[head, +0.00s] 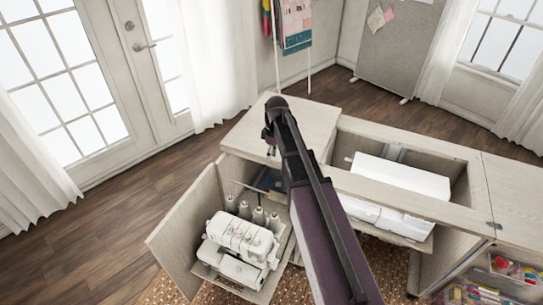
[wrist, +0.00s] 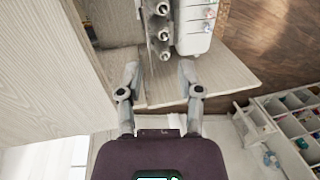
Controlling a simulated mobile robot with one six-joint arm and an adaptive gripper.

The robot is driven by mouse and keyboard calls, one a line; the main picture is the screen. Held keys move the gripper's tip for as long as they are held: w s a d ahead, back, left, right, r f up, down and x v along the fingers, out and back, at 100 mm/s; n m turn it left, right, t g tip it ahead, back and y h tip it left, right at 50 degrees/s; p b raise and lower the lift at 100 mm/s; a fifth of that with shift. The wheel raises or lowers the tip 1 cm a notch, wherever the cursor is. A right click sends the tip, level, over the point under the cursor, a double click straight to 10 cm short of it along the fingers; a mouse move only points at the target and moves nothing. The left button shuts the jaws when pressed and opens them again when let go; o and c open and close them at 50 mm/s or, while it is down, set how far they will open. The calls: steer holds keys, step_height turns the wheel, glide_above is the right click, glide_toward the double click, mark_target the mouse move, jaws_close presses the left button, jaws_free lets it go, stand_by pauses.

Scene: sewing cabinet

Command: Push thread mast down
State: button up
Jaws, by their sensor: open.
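A white serger (head: 238,240) stands on a pull-out shelf in the open cabinet, with several grey thread cones (head: 259,215) behind it. A thin bar above the cones, which looks like the thread mast (head: 250,188), is partly hidden by my arm in the head view. In the wrist view the serger (wrist: 196,28) is at the top, with cones (wrist: 163,36) beside it; I cannot make out the mast there. My gripper (wrist: 159,70) is open and empty, its fingers spread on either side of the cone row in the picture. My arm mostly hides it in the head view.
The open cabinet door (head: 182,232) stands left of the serger. The cabinet top (head: 247,130) lies behind it, and a white sewing machine (head: 400,178) sits in the well to the right. An organizer (wrist: 290,130) with small items is at right in the wrist view.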

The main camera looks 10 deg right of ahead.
step_height(320, 180, up, 10)
steer(key=w+d+p, duration=0.1)
steer(key=p, duration=0.8)
steer(key=shift+w+f, duration=0.15)
steer(key=shift+w, duration=0.1)
stand_by(0.3)
steer(key=s+m+t+h, duration=0.1)
steer(key=s+m, duration=0.9)
steer(key=s, duration=0.9)
steer(key=shift+f+m+t, duration=0.2)
steer(key=shift+m+t, duration=0.1)
steer(key=shift+t, duration=0.1)
steer(key=shift+s+a, duration=0.1)
steer(key=shift+s, duration=0.1)
